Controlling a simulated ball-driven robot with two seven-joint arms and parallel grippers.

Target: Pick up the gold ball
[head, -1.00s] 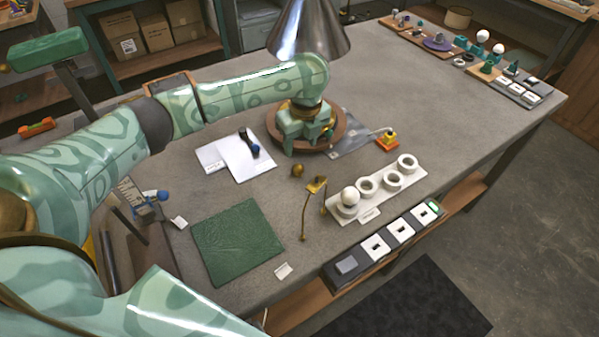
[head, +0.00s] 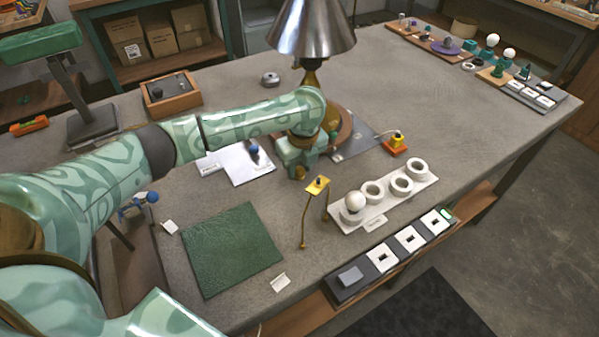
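My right gripper is not in view.
A brass stand (head: 317,187) is close in front of the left gripper. A white holder (head: 340,221) with rings and a white ball is at its right. The lamp (head: 309,27) stands behind; a green mat (head: 231,248) lies front left.

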